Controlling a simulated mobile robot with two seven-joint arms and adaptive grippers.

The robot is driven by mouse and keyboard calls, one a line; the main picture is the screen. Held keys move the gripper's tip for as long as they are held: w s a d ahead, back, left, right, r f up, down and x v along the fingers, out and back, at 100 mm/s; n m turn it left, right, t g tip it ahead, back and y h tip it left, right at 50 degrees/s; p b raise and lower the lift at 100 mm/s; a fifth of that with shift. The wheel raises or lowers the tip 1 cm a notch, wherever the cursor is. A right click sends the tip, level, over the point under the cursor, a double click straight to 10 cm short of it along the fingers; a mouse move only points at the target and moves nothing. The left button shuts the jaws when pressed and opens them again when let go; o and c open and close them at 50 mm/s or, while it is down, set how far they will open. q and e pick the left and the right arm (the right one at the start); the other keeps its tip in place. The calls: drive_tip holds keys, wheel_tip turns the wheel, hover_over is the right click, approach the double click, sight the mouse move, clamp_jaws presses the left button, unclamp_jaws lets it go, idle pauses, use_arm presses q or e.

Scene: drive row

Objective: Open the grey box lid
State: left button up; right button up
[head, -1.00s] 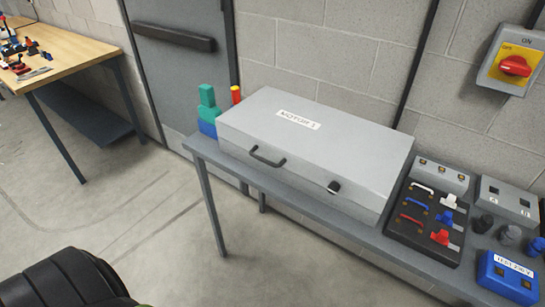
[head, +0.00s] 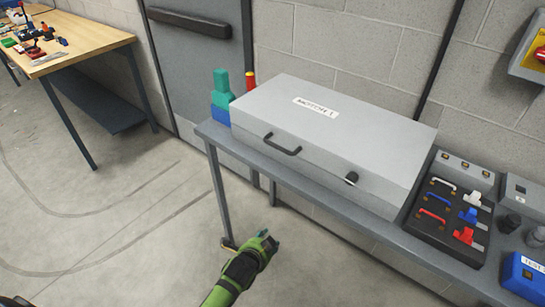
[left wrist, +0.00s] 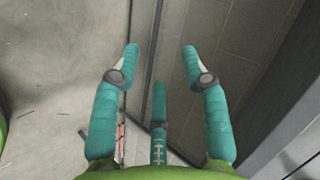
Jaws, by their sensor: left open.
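The grey box (head: 330,140) stands on a narrow grey table, with its lid (head: 345,108) down. The box cannot be made out for certain in that view. My right gripper is not in view.
The grey table's front edge (head: 310,202) runs below the box. Green and blue blocks (head: 221,95) and a red cylinder (head: 250,81) stand left of the box. A dark switch panel (head: 450,208) and a blue box (head: 524,275) are on the right. Open floor lies at the left.

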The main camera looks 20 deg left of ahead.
use_arm(q)
drive_tip(key=w+r+m+t+b, duration=0.1)
drive_tip(key=w+r+m+t, duration=0.15)
drive_tip(key=r, duration=0.55)
drive_tip(key=w+r+m+t, duration=0.1)
drive_tip(key=w+r, duration=0.3)
drive_tip(key=r, duration=0.3)
drive_tip(key=m+t+y, duration=0.1)
drive_tip(key=m+t, duration=0.1)
approach(277, 148)
drive_tip(key=x, duration=0.4)
drive_tip(key=shift+f+x, duration=0.15)
drive_tip(key=shift+x, duration=1.55)
drive_tip(key=shift+f+x, duration=0.1)
drive_tip(key=shift+x, duration=1.6)
drive_tip(key=shift+a, duration=0.15)
drive_tip(key=shift+s, duration=0.1)
clamp_jaws()
